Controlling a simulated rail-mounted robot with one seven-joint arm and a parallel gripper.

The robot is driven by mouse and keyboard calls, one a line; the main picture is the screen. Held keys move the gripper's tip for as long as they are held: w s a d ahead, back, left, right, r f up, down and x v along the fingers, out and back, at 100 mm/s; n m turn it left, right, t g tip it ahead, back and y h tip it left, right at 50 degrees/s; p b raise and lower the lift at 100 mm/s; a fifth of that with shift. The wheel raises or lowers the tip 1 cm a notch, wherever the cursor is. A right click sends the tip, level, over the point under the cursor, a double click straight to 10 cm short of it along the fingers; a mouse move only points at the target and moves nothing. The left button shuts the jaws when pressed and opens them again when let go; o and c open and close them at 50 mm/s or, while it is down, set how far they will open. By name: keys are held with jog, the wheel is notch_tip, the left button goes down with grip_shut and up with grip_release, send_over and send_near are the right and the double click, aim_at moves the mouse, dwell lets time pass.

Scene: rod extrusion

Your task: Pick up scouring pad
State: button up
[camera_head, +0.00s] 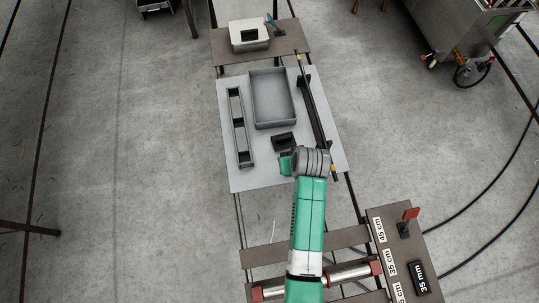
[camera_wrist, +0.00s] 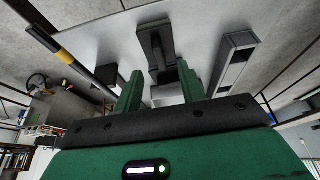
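A dark block with a raised bar or handle (camera_head: 284,141) lies on the pale board, below the grey tray; I take it to be the scouring pad, but cannot be sure. In the wrist view this dark block (camera_wrist: 155,42) shows beyond the fingers, roughly in line with the gap. My gripper (camera_wrist: 160,90) has its two green fingers apart, with nothing seen held between them. In the head view my gripper (camera_head: 286,163) is just below the block, partly hidden by my wrist. I cannot tell its exact height.
The pale board (camera_head: 249,180) also holds a deep grey tray (camera_head: 274,125), a long narrow grey holder (camera_head: 239,135) at left and a dark rod rail (camera_head: 313,110) at right. A white box (camera_head: 249,46) stands behind. A brown labelled panel (camera_head: 392,262) is at lower right.

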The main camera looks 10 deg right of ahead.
jog(key=shift+x, duration=1.2)
jog(key=x, duration=0.4)
jog(key=shift+w+d, duration=0.1)
jog(key=shift+w, duration=0.35)
jog(key=shift+w+f, duration=0.1)
jog(key=shift+f, duration=0.35)
grip_shut()
